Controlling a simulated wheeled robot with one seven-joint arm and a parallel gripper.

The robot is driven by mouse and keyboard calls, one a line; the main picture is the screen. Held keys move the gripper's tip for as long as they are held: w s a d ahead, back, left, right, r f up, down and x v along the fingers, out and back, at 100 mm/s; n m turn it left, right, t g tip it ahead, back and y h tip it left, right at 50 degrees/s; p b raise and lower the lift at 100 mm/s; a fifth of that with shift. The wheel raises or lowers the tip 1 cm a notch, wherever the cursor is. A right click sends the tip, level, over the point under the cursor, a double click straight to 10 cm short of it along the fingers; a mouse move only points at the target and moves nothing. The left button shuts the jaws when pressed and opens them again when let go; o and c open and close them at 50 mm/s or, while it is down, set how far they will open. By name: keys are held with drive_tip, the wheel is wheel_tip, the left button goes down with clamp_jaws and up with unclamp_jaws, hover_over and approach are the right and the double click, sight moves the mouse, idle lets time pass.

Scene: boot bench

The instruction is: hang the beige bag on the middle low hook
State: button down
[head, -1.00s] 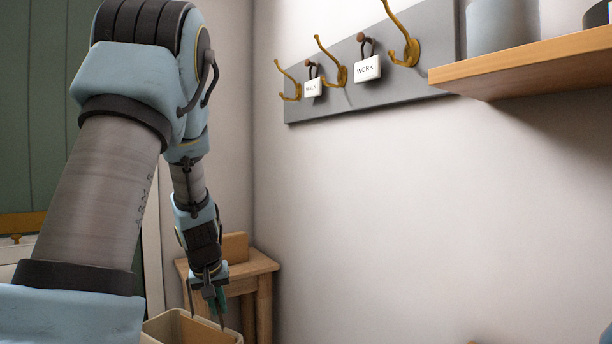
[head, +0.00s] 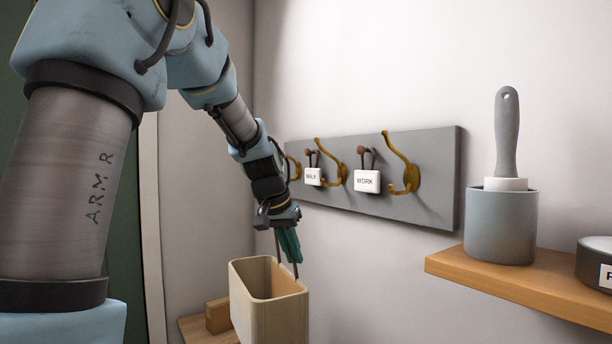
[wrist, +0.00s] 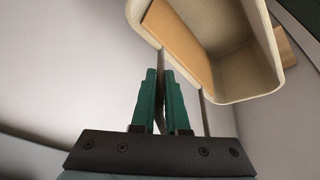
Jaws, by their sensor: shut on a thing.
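The beige bag (head: 270,312) is a stiff, open-topped box shape with dark thin handle straps. It hangs upright below my gripper (head: 290,245), in front of the wall, left of and lower than the rack. The gripper's green fingers are shut on its handle. In the wrist view the fingers (wrist: 163,105) are close together around a thin strap, and the bag (wrist: 262,60) is beyond them at upper right. The middle gold hook (head: 342,172) on the grey rack is free of any bag, right of and above my gripper. My arm partly covers the left gold hook (head: 293,166).
White tags marked WALK (head: 313,177) and WORK (head: 367,182) hang from brown pegs beside the middle hook. The right gold hook (head: 410,178) is empty. A wooden shelf (head: 520,285) juts out at right, bearing a grey pot (head: 501,225) and a dark tin (head: 596,264). A low wooden stand (head: 195,328) is below.

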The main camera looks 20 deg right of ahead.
wheel_tip(320, 180, up, 11)
drive_tip(key=s+d+m+p, duration=0.1)
drive_tip(key=s+d+p, duration=0.15)
drive_tip(key=p, duration=0.25)
drive_tip(key=w+d+f+p, duration=0.2)
drive_tip(key=d, duration=0.7)
drive_tip(key=shift+w+d+f, duration=0.15)
drive_tip(key=shift+w+f, duration=0.1)
drive_tip(key=shift+f, duration=0.05)
idle(0.5)
idle(0.6)
drive_tip(key=c, duration=0.8)
unclamp_jaws()
drive_tip(key=shift+c, duration=0.2)
drive_tip(key=shift+f+g, duration=0.1)
drive_tip(key=shift+g, duration=0.2)
